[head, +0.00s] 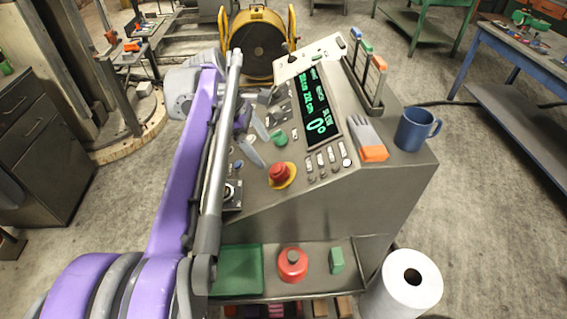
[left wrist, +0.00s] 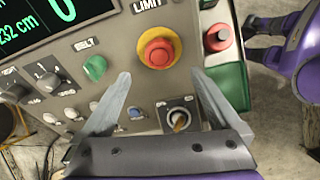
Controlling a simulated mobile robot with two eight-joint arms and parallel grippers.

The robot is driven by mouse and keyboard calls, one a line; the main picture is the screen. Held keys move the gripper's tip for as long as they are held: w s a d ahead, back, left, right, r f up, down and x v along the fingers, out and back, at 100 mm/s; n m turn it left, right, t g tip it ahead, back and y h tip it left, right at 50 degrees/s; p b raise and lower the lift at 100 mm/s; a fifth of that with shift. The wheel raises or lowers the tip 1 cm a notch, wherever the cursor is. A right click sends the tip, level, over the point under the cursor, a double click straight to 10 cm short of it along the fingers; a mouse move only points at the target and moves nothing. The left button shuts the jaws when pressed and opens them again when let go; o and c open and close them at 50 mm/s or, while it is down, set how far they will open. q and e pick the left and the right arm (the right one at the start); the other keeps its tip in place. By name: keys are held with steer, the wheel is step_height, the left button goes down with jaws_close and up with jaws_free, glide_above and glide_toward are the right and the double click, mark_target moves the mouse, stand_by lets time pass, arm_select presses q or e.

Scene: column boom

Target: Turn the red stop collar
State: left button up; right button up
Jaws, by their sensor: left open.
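The red stop button (head: 279,172) sits on a yellow ring on the sloping console face. In the left wrist view the red button (left wrist: 158,52) lies just beyond the fingertips, under the word LIMIT. I cannot tell a separate collar from the button. My left gripper (head: 264,148) is open and empty over the console, just up-slope of the button in the head view. In the left wrist view its fingers (left wrist: 161,76) are spread, apart from the button. My right gripper is not in view.
A green button (head: 279,138), a key switch (left wrist: 180,118) and several knobs surround the gripper. A blue mug (head: 416,129) and an orange-ended item (head: 373,153) stand at right. A second red round piece (head: 292,264) lies on the lower shelf, near a white roll (head: 402,287).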

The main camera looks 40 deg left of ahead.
mark_target(276, 168)
arm_select(q)
steer(key=x, duration=0.8)
steer(key=shift+w+d+f, duration=0.1)
steer(key=shift+w+f, duration=0.05)
steer(key=shift+f, duration=0.25)
steer(key=c, duration=1.4)
